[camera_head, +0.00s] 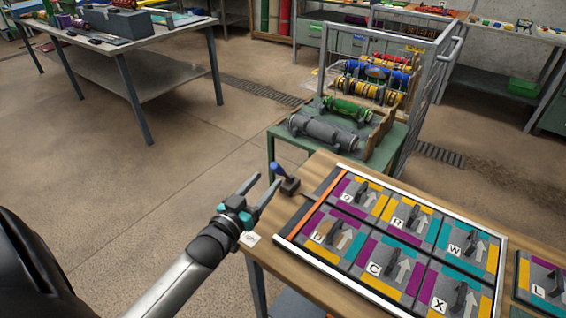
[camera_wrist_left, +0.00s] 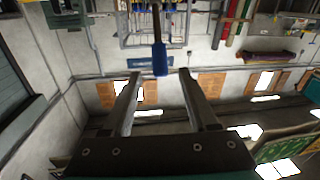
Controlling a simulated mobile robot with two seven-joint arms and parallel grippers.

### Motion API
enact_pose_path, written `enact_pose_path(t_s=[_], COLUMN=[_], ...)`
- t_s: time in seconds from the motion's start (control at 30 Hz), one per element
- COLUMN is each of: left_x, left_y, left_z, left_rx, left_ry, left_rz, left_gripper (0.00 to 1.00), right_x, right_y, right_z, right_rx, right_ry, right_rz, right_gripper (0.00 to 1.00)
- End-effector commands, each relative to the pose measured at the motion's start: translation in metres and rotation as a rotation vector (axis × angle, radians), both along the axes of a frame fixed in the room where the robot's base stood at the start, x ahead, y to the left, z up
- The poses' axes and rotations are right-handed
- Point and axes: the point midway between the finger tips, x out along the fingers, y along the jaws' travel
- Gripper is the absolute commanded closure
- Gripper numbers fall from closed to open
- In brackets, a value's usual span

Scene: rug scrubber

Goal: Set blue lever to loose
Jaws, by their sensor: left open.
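The blue lever (camera_head: 277,168) has a blue knob on a short stem. It rises from a small dark base (camera_head: 289,186) at the far left corner of the wooden table and leans to the left. My left gripper (camera_head: 265,181) is open and empty, with its tips close to the lever. In the left wrist view the blue knob (camera_wrist_left: 160,60) lies in line with the gap between the open fingers (camera_wrist_left: 160,75), around their tips. I cannot tell whether a finger touches it. The lever's setting marks are not readable. My right gripper is not in view.
A framed panel (camera_head: 339,266) with lettered coloured tiles covers much of the wooden table (camera_head: 318,166), right of the lever. A green stand (camera_head: 278,147) with grey and green rollers is behind. A grey workbench (camera_head: 170,40) stands back left. Floor on the left is clear.

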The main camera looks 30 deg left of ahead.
Motion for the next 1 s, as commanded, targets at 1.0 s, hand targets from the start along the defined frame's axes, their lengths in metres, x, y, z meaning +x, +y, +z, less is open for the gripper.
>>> enact_pose_path(t_s=[1.0], left_x=[0.097], left_y=[0.005], left_z=[-0.001], left_rx=[0.001], left_ry=[0.002], left_rz=[0.0], left_gripper=[0.41], right_x=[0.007], right_y=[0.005], right_z=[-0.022], right_rx=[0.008], right_ry=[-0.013], right_rz=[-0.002], right_gripper=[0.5])
